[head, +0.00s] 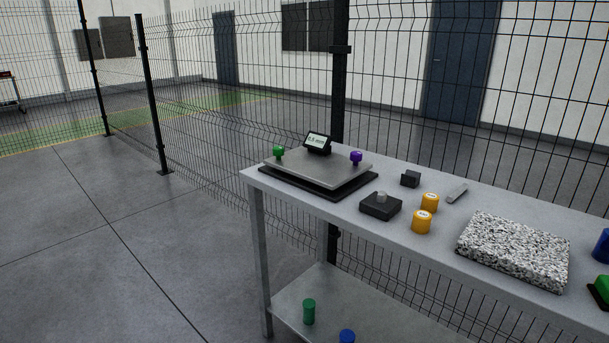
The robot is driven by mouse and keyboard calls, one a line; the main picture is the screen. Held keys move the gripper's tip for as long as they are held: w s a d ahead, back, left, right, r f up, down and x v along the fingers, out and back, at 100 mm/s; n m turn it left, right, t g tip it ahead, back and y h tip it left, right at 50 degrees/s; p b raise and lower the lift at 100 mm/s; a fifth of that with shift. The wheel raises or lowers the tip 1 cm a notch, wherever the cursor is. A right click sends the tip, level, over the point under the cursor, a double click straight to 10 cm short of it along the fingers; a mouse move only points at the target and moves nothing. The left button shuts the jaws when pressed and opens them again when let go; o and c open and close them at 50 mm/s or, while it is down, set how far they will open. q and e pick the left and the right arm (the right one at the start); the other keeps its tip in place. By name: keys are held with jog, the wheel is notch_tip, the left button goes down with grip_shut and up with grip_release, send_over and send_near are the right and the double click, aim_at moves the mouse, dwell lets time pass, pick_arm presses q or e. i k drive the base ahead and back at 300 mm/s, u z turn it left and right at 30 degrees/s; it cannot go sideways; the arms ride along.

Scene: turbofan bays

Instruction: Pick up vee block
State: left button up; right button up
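No part is clearly marked as the vee block. A small dark block (410,179) stands on the grey table behind the two yellow cylinders, and its shape fits best, but any groove is too small to make out. A wider dark block (376,209) with a light grey knob on top sits nearer the front edge, left of the yellow cylinders. Neither of my grippers is in view.
The grey table (330,207) has a lower shelf. A scale (300,163) with green and purple knobs stands at its left end. Yellow cylinders (422,222), a grey bar (457,192) and a speckled slab (514,248) lie right. A wire fence (240,110) runs behind.

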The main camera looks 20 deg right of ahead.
aim_at(410, 179)
jog(key=u, duration=0.7)
jog(key=i, duration=3.1)
jog(key=z, duration=3)
